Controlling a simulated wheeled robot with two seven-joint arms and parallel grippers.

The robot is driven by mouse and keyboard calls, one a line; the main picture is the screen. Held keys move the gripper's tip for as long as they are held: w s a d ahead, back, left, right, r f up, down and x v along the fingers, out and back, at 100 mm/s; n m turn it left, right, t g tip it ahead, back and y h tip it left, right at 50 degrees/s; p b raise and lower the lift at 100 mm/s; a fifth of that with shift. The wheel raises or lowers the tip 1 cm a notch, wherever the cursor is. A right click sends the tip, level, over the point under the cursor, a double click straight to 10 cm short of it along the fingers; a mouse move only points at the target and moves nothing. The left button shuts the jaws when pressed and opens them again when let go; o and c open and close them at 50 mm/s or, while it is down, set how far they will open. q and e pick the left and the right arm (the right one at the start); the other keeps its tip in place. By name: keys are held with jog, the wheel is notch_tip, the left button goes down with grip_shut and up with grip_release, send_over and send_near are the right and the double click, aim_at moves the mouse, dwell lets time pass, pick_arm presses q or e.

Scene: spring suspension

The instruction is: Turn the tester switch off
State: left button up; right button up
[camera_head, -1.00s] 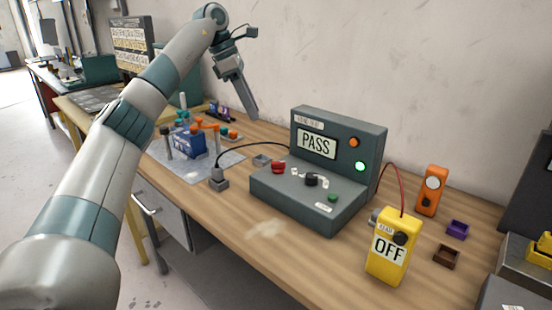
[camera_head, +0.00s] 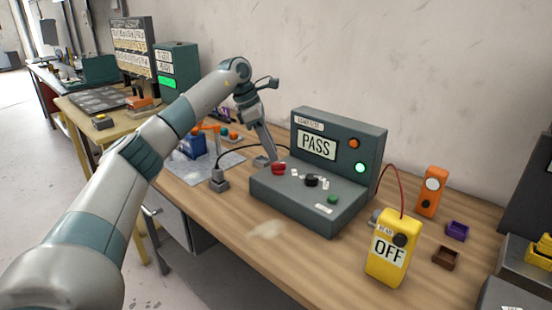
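The tester (camera_head: 345,190) is a dark grey console on the wooden bench, with a display reading PASS (camera_head: 317,144). Its panel carries a red knob or switch (camera_head: 278,168), a black knob (camera_head: 311,181) and a green button (camera_head: 333,199). An orange lamp (camera_head: 354,143) and a lit green lamp (camera_head: 360,168) sit on its upright face. My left gripper (camera_head: 272,157) points down just above and behind the red switch; I cannot tell if it touches. Its fingers look close together, but their gap is not clear. My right gripper is not in view.
A yellow box reading OFF (camera_head: 387,248) stands in front right, joined by a red cable. A small grey block (camera_head: 219,182) with a cable stands left of the tester.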

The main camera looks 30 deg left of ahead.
aim_at(278, 163)
pick_arm(q)
jog(key=shift+x, duration=2.1)
grip_shut()
